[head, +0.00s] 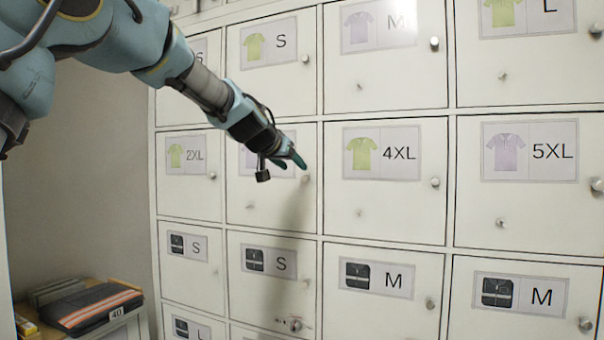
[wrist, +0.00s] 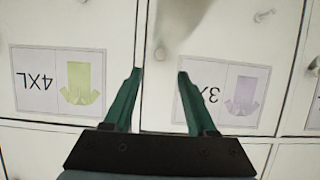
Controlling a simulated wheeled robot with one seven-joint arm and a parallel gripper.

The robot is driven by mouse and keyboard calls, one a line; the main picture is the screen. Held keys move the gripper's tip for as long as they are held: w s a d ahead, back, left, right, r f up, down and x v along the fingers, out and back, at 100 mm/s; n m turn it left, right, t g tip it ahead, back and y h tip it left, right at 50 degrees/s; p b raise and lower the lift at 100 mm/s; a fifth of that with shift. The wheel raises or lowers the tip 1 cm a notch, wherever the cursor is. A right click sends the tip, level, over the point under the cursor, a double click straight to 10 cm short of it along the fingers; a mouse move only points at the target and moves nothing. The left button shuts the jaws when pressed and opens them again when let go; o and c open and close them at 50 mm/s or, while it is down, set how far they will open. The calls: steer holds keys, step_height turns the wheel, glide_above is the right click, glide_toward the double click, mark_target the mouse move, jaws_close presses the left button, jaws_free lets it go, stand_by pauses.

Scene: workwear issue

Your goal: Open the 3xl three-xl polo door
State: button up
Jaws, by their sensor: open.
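The 3XL polo door (head: 252,205) is a white locker door, shut, in the second row of the head view, between the 2XL and 4XL doors. My arm hides most of its label there. In the wrist view the 3XL label (wrist: 240,92) with a lavender polo appears upside down, its text partly covered by a finger. The door's round knob (head: 305,178) is near its right edge; it shows faintly in the wrist view (wrist: 160,54). My gripper (head: 291,162) is open and empty, its green fingertips (wrist: 159,72) on either side of the line to the knob. I see no contact.
Shut locker doors surround it, with the 4XL door (head: 385,205) to the right and the 2XL door (head: 188,197) to the left; several have protruding knobs. A low wooden stand (head: 120,325) with folded dark and orange workwear (head: 95,307) is at lower left.

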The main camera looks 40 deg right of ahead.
mark_target(304, 177)
steer(key=p+x, duration=0.3)
steer(key=x, duration=0.5)
steer(key=shift+w+d+f, duration=0.1)
steer(key=shift+c, duration=0.3)
jaws_close()
stand_by(0.9)
